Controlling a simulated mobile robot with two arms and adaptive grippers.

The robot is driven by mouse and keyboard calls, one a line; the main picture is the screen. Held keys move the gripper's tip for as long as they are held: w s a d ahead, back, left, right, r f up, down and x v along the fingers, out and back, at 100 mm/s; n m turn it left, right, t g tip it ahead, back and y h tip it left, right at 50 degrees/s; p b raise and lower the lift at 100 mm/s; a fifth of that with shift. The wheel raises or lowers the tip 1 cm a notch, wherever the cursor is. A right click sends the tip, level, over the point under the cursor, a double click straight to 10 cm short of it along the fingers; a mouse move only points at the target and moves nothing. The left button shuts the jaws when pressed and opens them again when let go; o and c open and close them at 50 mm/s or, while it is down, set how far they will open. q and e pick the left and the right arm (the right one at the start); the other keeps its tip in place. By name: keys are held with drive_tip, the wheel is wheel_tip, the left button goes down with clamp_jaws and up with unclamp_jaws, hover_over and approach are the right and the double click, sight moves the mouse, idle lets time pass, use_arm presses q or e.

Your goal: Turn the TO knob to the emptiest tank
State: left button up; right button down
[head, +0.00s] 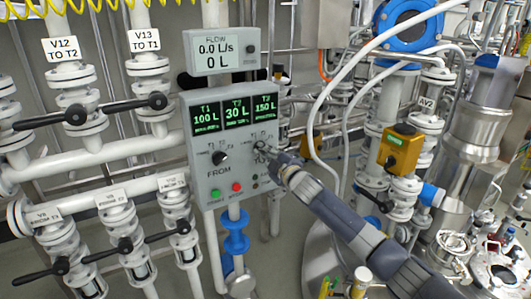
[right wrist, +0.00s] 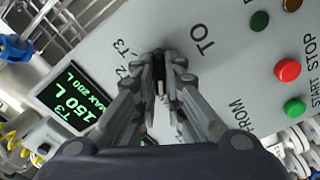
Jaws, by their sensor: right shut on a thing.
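The grey control panel (head: 238,184) shows green displays: T1 100 L, T2 30 L and T3 150 L. The FROM knob (head: 219,158) is black and sits at the panel's lower left. The TO knob (head: 262,146) is at the lower right, largely covered by my right gripper (head: 268,152). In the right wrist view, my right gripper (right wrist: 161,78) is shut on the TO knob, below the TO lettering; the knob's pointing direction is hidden. The T3 display (right wrist: 66,93) also shows there. My left gripper is not in view.
A green START button (head: 215,193) and a red STOP button (head: 236,187) sit below the knobs. A flow meter (head: 221,51) above reads 0.0 L/s and 0 L. Valves with black handles (head: 158,101) stand left; pipes and a yellow box (head: 400,149) stand right.

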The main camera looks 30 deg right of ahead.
drive_tip(key=shift+m, duration=0.3)
drive_tip(key=shift+m+p, duration=1.35)
drive_tip(key=shift+m, duration=6.05)
drive_tip(key=c, duration=1.7)
unclamp_jaws()
drive_tip(key=shift+s, duration=0.1)
